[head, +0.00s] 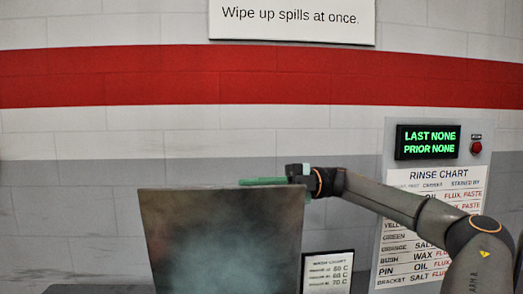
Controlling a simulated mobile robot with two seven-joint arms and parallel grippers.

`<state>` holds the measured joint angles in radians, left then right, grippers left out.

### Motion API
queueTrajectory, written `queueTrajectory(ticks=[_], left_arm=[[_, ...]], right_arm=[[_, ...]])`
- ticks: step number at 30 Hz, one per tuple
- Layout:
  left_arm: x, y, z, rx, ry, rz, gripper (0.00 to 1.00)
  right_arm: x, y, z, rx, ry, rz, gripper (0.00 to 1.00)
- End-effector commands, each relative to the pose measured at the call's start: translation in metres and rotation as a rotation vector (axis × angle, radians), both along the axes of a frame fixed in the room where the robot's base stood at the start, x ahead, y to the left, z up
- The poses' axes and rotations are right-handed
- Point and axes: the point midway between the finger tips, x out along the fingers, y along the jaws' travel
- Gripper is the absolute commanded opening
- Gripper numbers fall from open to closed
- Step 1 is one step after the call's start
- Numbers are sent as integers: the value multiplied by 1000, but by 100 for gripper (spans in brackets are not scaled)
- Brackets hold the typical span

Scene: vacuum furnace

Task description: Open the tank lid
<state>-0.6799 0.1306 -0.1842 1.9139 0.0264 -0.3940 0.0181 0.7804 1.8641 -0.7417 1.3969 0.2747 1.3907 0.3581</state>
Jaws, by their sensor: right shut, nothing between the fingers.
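The tank lid (222,240) shows as a large dark, mottled metal panel with a pale teal haze in its middle. It stands raised and close to upright, with its face towards me. The tank below it is out of the frame. My right gripper (244,182) comes in from the right, its green fingers shut and pointing left along the lid's top edge. The fingers hold nothing. I cannot tell whether they touch the edge or are behind it. My left gripper is not in view.
A rinse chart board (400,258) with a green-lit display (427,142) and a red button (476,148) stands at the right behind my right arm. A small temperature card (328,272) stands right of the lid. The space left of the lid is clear.

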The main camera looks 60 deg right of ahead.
Motion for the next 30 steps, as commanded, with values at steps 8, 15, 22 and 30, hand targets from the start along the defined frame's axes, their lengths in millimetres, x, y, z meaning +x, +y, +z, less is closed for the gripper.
queueTrajectory(ticks=[8, 15, 22, 30], left_arm=[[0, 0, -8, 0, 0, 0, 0], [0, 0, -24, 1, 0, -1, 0], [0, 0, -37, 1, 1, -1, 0], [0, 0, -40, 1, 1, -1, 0]], right_arm=[[-17, 19, 48, -4, -4, -1, 0], [-45, 54, 84, -5, -3, -1, 0], [-74, 89, 106, -3, -2, -1, 0], [-88, 107, 119, 1, 0, -1, 0]])
